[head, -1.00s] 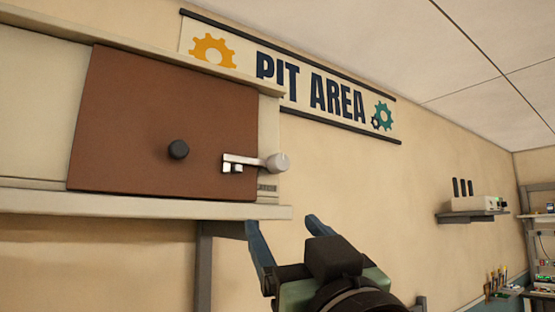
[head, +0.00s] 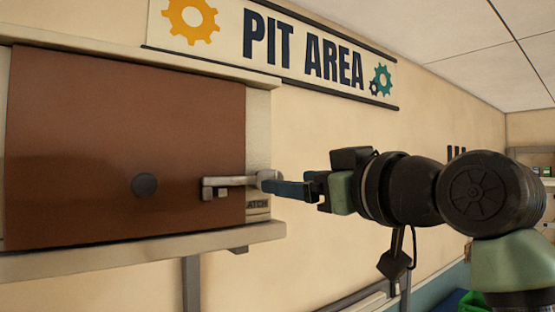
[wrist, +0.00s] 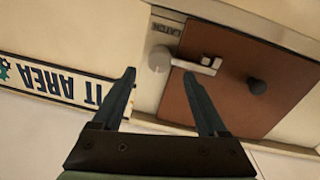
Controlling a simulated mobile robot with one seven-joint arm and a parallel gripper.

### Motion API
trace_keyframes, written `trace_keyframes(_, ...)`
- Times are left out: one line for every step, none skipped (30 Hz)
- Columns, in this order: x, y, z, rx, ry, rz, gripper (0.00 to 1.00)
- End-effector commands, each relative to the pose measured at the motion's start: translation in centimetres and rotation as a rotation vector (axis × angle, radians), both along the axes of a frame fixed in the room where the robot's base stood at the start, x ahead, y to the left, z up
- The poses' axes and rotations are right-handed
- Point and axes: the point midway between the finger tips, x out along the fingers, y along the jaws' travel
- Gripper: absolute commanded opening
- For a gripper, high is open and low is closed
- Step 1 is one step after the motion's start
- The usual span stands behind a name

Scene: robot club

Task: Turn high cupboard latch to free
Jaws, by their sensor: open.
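The high cupboard has a brown door (head: 110,130) with a dark round knob (head: 145,185). A pale metal latch (head: 232,182) lies level across the door's right edge, its bar reaching left to a small catch on the door. The latch's round hub is on the frame to the right and shows in the wrist view (wrist: 158,60). My gripper (head: 268,184) is level with the latch at its right end, fingers pointing left and partly covering the hub. In the wrist view my gripper (wrist: 160,74) is open and empty, with the hub between the fingertip lines; contact cannot be told.
A label plate (head: 257,205) sits below the hub on the frame. The cupboard's lower ledge (head: 140,248) juts out beneath the door. A "PIT AREA" sign (head: 300,50) hangs on the wall above right.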

Motion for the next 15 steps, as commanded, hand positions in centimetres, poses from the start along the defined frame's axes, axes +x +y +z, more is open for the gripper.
trace_keyframes(0.9,0.6,0.6,0.0,0.004,0.002,0.76)
trace_keyframes(1.3,0.9,0.6,0.0,0.003,0.002,0.76)
trace_keyframes(1.9,1.2,0.5,0.001,0.003,0.001,0.76)
trace_keyframes(2.3,1.4,0.5,0.002,0.003,0.001,0.76)
trace_keyframes(2.7,1.7,0.4,0.0,0.004,0.002,0.76)
trace_keyframes(3.1,2.0,0.4,0.001,0.002,0.001,0.76)
trace_keyframes(3.3,2.1,0.4,0.001,0.001,0.001,0.76)
trace_keyframes(3.6,2.3,0.3,0.0,0.002,0.001,0.76)
trace_keyframes(3.9,2.4,0.3,0.001,0.001,0.0,0.76)
trace_keyframes(4.1,2.5,0.2,0.001,0.0,-0.001,0.76)
trace_keyframes(4.2,2.6,0.2,0.0,0.0,-0.001,0.76)
trace_keyframes(4.4,2.7,0.1,0.0,0.001,-0.001,0.76)
trace_keyframes(4.4,2.8,0.1,0.0,0.001,-0.001,0.76)
trace_keyframes(4.5,2.8,0.0,-0.001,-0.001,-0.001,0.76)
trace_keyframes(4.5,2.8,0.0,-0.001,-0.001,-0.001,0.76)
